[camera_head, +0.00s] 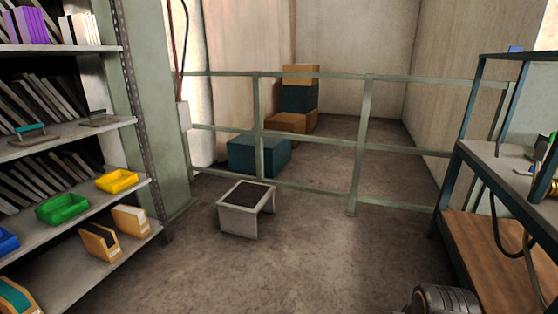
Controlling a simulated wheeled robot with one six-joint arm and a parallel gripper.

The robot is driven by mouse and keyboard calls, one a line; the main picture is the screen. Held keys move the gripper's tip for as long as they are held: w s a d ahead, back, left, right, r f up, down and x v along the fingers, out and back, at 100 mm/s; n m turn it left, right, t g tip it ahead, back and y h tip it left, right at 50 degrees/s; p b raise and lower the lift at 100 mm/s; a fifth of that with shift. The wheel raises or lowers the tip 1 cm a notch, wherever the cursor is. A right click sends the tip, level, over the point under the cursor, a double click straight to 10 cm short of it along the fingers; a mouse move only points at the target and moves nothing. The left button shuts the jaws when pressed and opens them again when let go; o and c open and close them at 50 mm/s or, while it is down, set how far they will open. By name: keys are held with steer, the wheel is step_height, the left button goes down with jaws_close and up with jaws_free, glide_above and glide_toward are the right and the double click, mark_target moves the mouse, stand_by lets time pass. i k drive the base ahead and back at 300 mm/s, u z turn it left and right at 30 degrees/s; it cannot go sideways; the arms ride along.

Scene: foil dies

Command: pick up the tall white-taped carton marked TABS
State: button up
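I see no carton that I can identify as the white-taped one marked TABS; no such marking is readable. Behind the railing stands a stack with a brown carton (300,74) on top of a dark teal box (299,98). My gripper is not in view.
A green-grey railing (364,135) crosses the room. A low grey step stool (238,222) stands before it. Shelves (70,135) with bins line the left; a workbench (520,180) with hanging cable stands right. The floor (310,265) between is mostly clear.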

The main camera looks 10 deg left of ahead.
mark_target(131, 221)
steer(key=u, duration=0.3)
steer(key=i, duration=2)
steer(key=u, duration=1.3)
steer(key=i, duration=1.05)
steer(key=u, duration=1.5)
steer(key=i, duration=0.6)
steer(key=u, duration=0.5)
